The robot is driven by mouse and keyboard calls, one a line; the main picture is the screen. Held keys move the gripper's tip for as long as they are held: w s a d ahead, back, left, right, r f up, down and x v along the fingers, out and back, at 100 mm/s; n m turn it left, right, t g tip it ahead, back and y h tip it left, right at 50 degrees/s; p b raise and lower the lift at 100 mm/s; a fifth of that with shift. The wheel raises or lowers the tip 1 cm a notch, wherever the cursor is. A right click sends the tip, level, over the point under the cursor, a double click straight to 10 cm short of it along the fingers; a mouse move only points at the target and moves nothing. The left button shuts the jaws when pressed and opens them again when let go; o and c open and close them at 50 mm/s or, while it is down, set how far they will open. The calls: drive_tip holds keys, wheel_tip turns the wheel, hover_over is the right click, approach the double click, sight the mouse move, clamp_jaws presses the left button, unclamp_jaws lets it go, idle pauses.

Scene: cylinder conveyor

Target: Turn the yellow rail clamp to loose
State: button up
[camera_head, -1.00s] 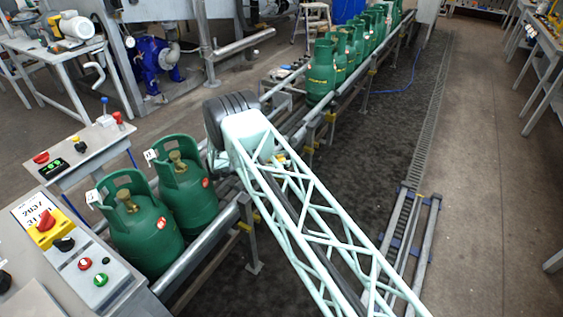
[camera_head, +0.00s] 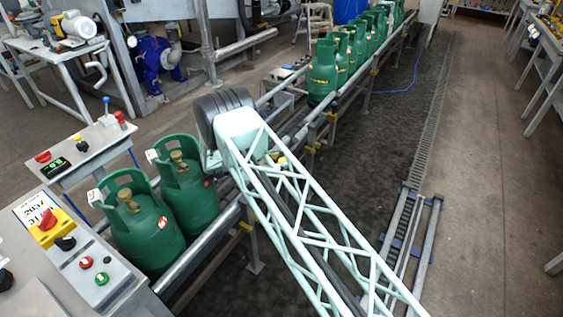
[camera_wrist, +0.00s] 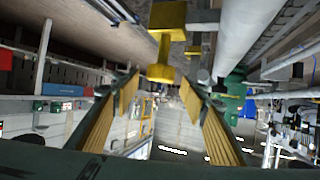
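In the wrist view a yellow clamp (camera_wrist: 163,45), with a block on top, a narrow stem and a lower knob, hangs at the top middle beside a grey rail. My gripper (camera_wrist: 159,92) is open, with a ridged yellow pad on each side and nothing between the pads. The clamp's lower knob shows between and beyond the fingertips; I see no contact. In the head view my gripper is hidden behind my arm. Several yellow fittings sit along the conveyor there, one (camera_head: 283,162) beside my arm; I cannot tell which matches the wrist view.
Two green cylinders (camera_head: 144,228) (camera_head: 187,182) stand on the near conveyor, left of my arm. Several more (camera_head: 323,72) stand in line farther back. A control panel (camera_head: 72,262) with a yellow-backed red switch is at lower left.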

drive_tip(key=v, duration=0.8)
drive_tip(key=shift+s+r, duration=0.15)
drive_tip(key=shift+a, duration=0.1)
